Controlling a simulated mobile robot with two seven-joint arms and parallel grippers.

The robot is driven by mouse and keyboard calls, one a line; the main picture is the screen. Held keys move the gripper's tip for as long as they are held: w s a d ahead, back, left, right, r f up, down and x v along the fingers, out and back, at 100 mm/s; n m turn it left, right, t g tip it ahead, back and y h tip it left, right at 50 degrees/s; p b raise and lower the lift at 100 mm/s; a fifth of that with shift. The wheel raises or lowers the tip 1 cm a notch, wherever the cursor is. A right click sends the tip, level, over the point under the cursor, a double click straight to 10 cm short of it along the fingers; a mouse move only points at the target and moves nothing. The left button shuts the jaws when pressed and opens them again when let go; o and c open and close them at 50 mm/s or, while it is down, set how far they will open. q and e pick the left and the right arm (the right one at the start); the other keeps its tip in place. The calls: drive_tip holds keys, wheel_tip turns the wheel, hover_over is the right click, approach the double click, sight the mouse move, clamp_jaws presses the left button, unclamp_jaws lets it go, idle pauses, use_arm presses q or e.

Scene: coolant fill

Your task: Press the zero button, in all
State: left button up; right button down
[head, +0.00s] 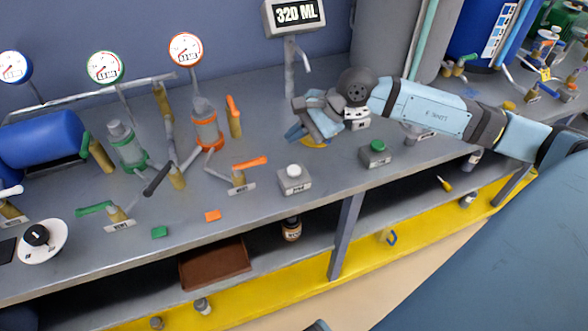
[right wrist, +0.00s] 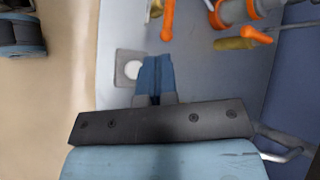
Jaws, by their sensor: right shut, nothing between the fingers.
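A grey box with a white round button (head: 294,178) stands on the bench near its front edge; its label is too small to read surely. A box with a green button (head: 376,153) stands to its right. In the right wrist view a white button on a grey box (right wrist: 131,69) lies just left of my fingertips. My right gripper (head: 297,132) is shut and empty, above the bench behind the white-button box and apart from it. Its blue fingers also show together in the right wrist view (right wrist: 155,70). My left gripper is not clearly in view.
A display reading 320 ML (head: 294,14) stands behind my right gripper, with a spout (head: 302,55) below it. Orange-handled valves (head: 239,176) stand left of the white-button box. A brown tray (head: 215,264) and a small bottle (head: 291,229) are on the shelf below.

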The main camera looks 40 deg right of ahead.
drive_tip(key=b, duration=0.3)
hover_over(295, 171)
wheel_tip(295, 171, down, 6)
drive_tip(key=shift+f, duration=0.25)
drive_tip(key=shift+f+b, duration=0.35)
drive_tip(key=shift+b, duration=0.1)
use_arm(q)
drive_tip(key=shift+w+d+f+t, duration=0.2)
drive_tip(key=shift+d+f+t, duration=0.15)
drive_tip(key=shift+f, duration=0.35)
use_arm(e)
drive_tip(key=shift+f, duration=0.15)
use_arm(q)
drive_tip(key=shift+f, duration=0.15)
idle(0.3)
drive_tip(key=shift+f+b, duration=0.6)
drive_tip(key=shift+b, duration=0.15)
use_arm(e)
drive_tip(key=shift+f, duration=0.4)
use_arm(q)
drive_tip(key=shift+f+b, duration=0.35)
drive_tip(key=shift+b, duration=0.25)
use_arm(e)
drive_tip(key=shift+f, duration=0.55)
use_arm(q)
drive_tip(key=shift+r, duration=0.1)
use_arm(e)
drive_tip(key=shift+r, duration=0.95)
